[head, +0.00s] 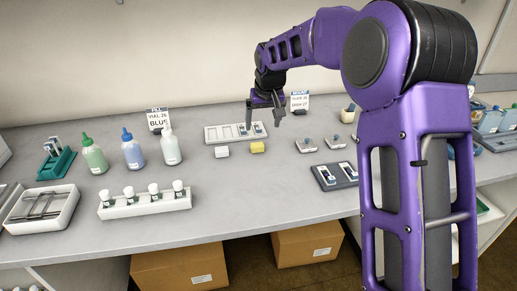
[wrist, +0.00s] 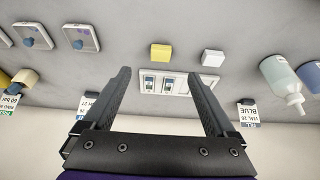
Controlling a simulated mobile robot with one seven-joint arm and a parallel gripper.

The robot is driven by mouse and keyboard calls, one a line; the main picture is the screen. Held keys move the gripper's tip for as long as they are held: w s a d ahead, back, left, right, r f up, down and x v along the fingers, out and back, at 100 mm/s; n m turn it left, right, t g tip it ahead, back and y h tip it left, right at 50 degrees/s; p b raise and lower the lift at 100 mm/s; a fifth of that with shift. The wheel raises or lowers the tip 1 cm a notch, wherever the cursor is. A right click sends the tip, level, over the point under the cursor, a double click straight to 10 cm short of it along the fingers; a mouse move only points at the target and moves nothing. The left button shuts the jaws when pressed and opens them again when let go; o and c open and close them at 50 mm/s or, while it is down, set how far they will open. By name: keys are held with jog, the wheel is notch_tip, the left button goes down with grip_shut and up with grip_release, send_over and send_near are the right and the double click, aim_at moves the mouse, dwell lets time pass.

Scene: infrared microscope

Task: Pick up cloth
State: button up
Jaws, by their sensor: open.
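No piece is plainly a cloth; the likeliest are a small yellow block-like piece (head: 257,147) and a small white one (head: 222,151) in front of the slide tray. They also show in the wrist view, yellow (wrist: 160,53) and white (wrist: 212,58), lying apart from each other. I cannot tell whether either is folded cloth. My gripper (head: 264,117) is open and empty above the bench, over the right part of the white slide tray (head: 217,133). In the wrist view the gripper (wrist: 158,76) has its fingers wide apart, with the yellow piece beyond the tips.
A sign (head: 299,101) stands behind the tray. Bottles (head: 168,147) and a vial rack (head: 145,201) stand left. Two small devices with knobs (head: 306,145) and a dark slide holder (head: 336,175) lie right. The bench front centre (head: 250,195) is clear.

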aim_at(258, 147)
jog(key=x, duration=1.3)
jog(key=shift+a, duration=0.25)
jog(key=c, duration=1.4)
